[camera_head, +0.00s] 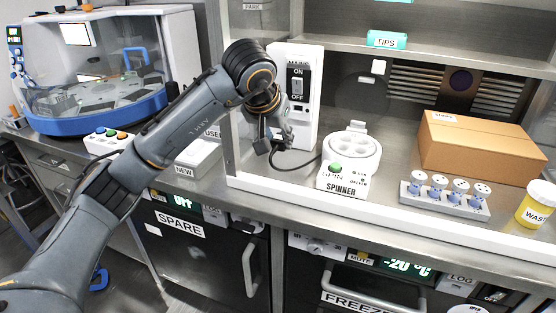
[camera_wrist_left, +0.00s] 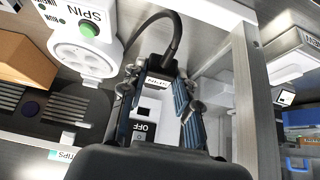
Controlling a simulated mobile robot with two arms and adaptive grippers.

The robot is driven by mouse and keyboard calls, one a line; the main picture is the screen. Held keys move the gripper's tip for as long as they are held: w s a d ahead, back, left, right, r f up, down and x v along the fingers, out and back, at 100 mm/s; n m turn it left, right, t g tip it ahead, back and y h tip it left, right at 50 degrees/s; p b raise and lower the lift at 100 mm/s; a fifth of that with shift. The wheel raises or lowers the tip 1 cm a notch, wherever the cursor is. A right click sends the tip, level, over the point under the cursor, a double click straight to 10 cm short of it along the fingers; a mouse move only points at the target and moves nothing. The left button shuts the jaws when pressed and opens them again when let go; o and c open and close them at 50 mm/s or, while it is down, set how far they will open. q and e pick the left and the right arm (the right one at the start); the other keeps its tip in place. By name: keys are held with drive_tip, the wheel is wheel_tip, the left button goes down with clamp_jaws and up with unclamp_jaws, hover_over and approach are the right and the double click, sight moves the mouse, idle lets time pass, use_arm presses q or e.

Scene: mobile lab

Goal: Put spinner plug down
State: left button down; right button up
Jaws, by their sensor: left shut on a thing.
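The spinner plug (camera_wrist_left: 157,64) is a dark block with a small white label and a black cable. My left gripper (camera_wrist_left: 158,84) is shut on it, with a finger on each side in the left wrist view. In the head view my left gripper (camera_head: 274,142) holds above the bench inside the cabinet's left side, in front of the white mains switch panel (camera_head: 303,112). The cable (camera_head: 300,171) runs from the gripper to the white spinner (camera_head: 342,190), right of the gripper. The plug is mostly hidden by the fingers in the head view. My right gripper is out of view.
A rack with several capped tubes (camera_head: 443,205), a cardboard box (camera_head: 478,147) and a yellow waste jar (camera_head: 537,207) stand to the right. The cabinet's left post (camera_head: 228,140) is close to my arm. Bare bench (camera_head: 288,182) lies between the post and spinner.

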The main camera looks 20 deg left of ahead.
use_arm(q)
drive_tip(key=w+f, duration=0.1)
drive_tip(key=w+a+f, duration=0.1)
drive_tip(key=w+f, duration=0.2)
drive_tip(key=f, duration=0.1)
drive_tip(key=shift+w+a+f, duration=0.2)
drive_tip(key=shift+w+a, duration=0.1)
drive_tip(key=shift+w, duration=0.1)
drive_tip(key=f, duration=0.3)
drive_tip(key=shift+w+f+b, duration=0.15)
drive_tip(key=shift+w+b, duration=0.15)
drive_tip(key=shift+a+f, duration=0.1)
drive_tip(key=shift+f, duration=0.25)
drive_tip(key=shift+r, duration=0.1)
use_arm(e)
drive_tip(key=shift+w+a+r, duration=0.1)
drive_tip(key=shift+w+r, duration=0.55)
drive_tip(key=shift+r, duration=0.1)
use_arm(q)
drive_tip(key=shift+f, duration=0.6)
drive_tip(key=c, duration=1)
unclamp_jaws()
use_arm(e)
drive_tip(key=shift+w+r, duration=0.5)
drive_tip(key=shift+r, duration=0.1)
